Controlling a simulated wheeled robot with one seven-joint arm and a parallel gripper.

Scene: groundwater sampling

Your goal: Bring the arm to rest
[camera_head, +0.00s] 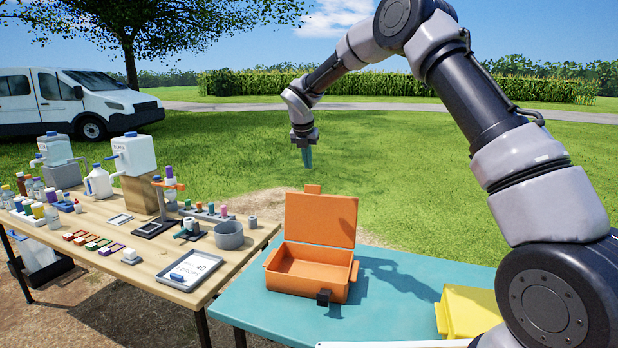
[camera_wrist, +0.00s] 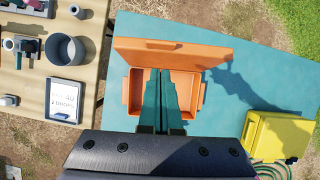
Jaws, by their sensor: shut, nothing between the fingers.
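My arm is raised and reaches out over the teal table (camera_head: 395,300) in the head view. My gripper (camera_head: 307,158) points down, high above and behind the open orange case. Its teal fingers are together with nothing between them. In the wrist view my gripper (camera_wrist: 162,75) shows over the orange case (camera_wrist: 140,105), covering part of its inside. The orange case stands open on the teal table, its lid up, and it also shows in the head view (camera_head: 305,268). What I see of its inside is empty.
A yellow case (camera_head: 470,310) stands at the right of the teal table. The wooden table (camera_head: 95,222) at the left holds bottles, jugs, a grey cup (camera_head: 229,235), a clipboard (camera_head: 190,270) and other small items. A white van (camera_head: 75,100) is behind on the grass. The air around my gripper is clear.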

